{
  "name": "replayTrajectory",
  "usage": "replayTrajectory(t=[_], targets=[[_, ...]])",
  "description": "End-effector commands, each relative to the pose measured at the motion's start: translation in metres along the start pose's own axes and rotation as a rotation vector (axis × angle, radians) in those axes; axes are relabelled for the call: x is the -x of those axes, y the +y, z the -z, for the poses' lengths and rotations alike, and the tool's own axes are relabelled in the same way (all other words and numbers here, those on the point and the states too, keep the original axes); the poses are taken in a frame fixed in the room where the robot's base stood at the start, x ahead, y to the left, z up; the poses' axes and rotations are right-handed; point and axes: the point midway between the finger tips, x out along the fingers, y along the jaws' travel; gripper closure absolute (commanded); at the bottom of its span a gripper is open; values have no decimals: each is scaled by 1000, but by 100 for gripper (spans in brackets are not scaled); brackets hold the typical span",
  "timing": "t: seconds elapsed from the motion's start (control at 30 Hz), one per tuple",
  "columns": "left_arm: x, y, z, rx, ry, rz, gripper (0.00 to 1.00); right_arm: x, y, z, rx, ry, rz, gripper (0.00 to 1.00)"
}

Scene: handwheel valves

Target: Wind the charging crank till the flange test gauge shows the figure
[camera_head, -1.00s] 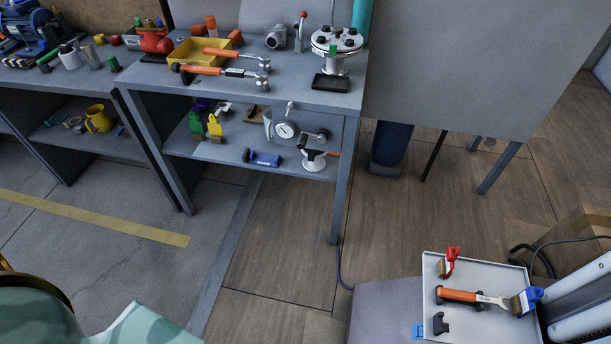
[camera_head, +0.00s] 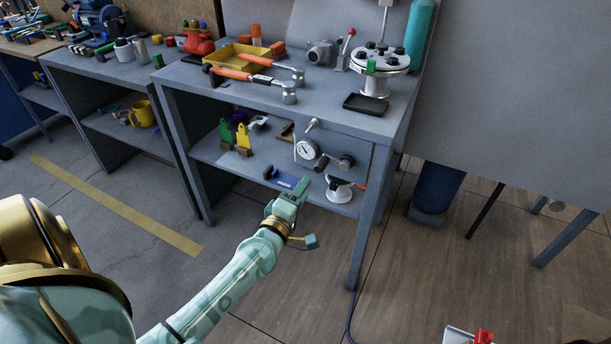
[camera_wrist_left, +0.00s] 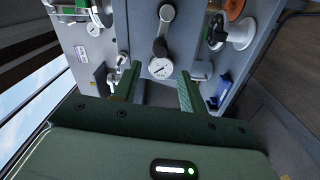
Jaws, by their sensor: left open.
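A round white-faced gauge (camera_head: 306,149) sits on the grey panel under the bench top. Its figure is too small to read. A dark crank (camera_head: 335,162) with a round end stands just right of it. In the left wrist view the gauge (camera_wrist_left: 161,68) lies ahead, between the fingers, with the crank (camera_wrist_left: 160,47) beyond it. My left gripper (camera_head: 297,188) is open and empty, in front of the lower shelf, below the gauge and apart from it in the picture. Its spread fingers (camera_wrist_left: 158,90) show in the wrist view. My right gripper is out of view.
The lower shelf holds a blue tool (camera_head: 286,178), a white round-based fitting (camera_head: 339,190) and green and yellow items. A bolted flange (camera_head: 380,57), black tray (camera_head: 366,104) and orange-handled tools stand on the bench. A bench leg (camera_head: 361,245) stands at right.

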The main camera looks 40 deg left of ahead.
Motion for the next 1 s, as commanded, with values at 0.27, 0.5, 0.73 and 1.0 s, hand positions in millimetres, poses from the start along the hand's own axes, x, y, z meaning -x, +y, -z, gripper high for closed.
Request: replayTrajectory(t=[0.27,0.5,0.73,1.0], targets=[[-31,0,0,-1,0,1,58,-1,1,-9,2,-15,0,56],[-60,-2,-1,-3,-1,2,58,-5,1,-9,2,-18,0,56],[-87,-2,-1,-4,-1,2,58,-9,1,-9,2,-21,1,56],[-92,0,0,-4,-2,2,58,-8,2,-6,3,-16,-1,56]])
